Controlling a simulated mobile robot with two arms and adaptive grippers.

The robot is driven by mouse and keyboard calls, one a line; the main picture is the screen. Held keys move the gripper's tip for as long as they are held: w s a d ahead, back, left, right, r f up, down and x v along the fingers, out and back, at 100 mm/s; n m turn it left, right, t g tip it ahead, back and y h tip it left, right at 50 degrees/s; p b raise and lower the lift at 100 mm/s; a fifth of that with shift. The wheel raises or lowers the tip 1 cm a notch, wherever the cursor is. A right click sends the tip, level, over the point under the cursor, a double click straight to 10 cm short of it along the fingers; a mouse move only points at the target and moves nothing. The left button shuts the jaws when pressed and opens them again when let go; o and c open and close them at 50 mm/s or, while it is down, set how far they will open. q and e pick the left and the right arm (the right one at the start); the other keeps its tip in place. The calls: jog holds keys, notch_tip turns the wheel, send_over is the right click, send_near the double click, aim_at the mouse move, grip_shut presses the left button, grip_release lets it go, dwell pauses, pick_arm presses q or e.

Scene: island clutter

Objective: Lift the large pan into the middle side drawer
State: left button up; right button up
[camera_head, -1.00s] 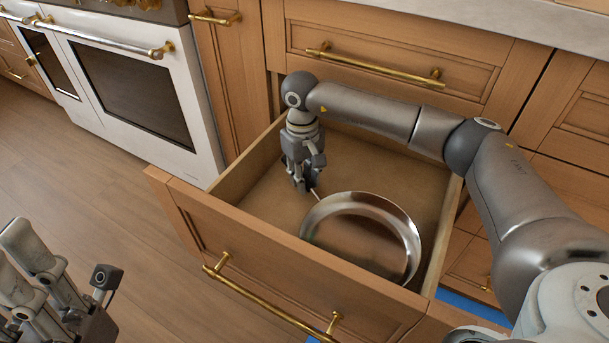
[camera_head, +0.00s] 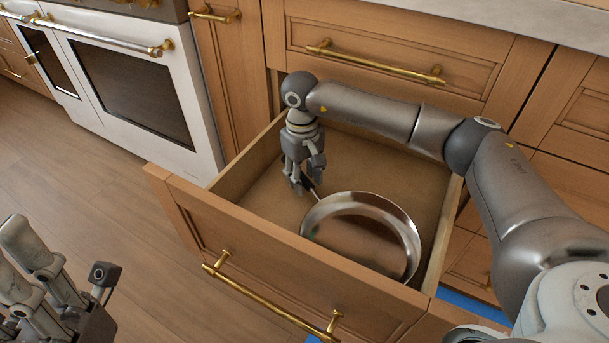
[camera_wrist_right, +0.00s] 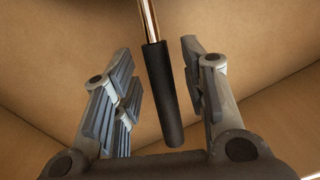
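The large pan (camera_head: 362,236) is a shiny metal pan lying inside the open drawer (camera_head: 285,262), towards its front right. Its handle runs up and left to my right gripper (camera_head: 307,184). In the right wrist view the black handle grip (camera_wrist_right: 160,95) lies between the two fingers of my right gripper (camera_wrist_right: 152,95), with a visible gap on each side. That gripper is open around the handle and not pressing on it. My left gripper (camera_head: 60,285) is at the lower left, outside the drawer; its finger opening is not clear.
A white oven (camera_head: 135,95) stands left of the drawer. A closed drawer with a brass handle (camera_head: 375,63) is above and behind. The drawer's side walls and front panel surround the pan. Bare drawer floor (camera_head: 265,190) shows left of the pan.

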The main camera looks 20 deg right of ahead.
jog(key=shift+o, duration=0.2)
notch_tip(320, 180, up, 12)
jog(key=shift+w, duration=0.3)
dwell(0.3)
jog(key=shift+a, duration=0.1)
